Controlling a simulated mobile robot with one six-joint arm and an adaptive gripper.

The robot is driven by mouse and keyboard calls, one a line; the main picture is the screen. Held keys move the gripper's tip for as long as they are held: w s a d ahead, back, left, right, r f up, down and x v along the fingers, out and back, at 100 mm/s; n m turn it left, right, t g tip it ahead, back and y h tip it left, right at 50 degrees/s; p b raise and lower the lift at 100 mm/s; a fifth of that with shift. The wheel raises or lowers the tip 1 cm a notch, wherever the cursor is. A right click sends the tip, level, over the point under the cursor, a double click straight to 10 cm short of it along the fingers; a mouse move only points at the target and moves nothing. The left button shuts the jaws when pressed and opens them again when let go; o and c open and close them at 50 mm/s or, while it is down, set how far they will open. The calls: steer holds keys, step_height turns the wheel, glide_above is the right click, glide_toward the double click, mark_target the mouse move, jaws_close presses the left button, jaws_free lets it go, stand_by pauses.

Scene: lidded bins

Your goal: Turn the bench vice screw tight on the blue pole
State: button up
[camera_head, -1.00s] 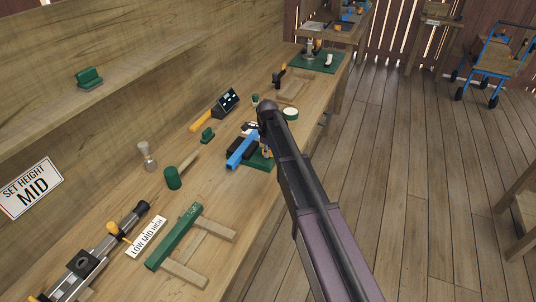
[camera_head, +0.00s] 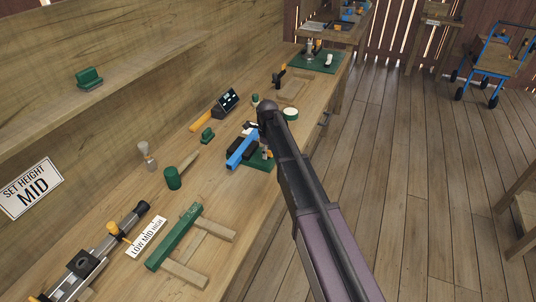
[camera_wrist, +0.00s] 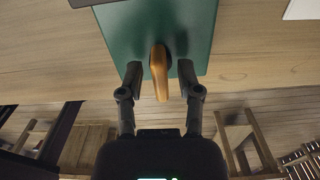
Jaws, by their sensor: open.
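The blue pole (camera_head: 242,150) lies across the bench vice, between its dark jaws (camera_head: 249,143), in the head view. The vice's green base (camera_head: 260,164) sits near the front edge of the bench. In the wrist view a green surface (camera_wrist: 190,28) fills the upper middle, with an orange-brown handle (camera_wrist: 160,72) sticking out from it. I take this for the vice screw's handle. My gripper (camera_wrist: 159,71) is open, one finger on each side of the handle, with small gaps visible. In the head view my arm hides most of the gripper and part of the vice.
A white-topped round tin (camera_head: 290,113) and a wooden tray (camera_head: 292,90) stand beyond the vice.

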mark_target(268, 150)
steer(key=shift+r+p, duration=2.4)
steer(key=shift+r, duration=0.1)
steer(key=s+d+n, duration=2.2)
steer(key=s+d, duration=0.1)
steer(key=s, duration=0.3)
steer(key=shift+n, duration=0.3)
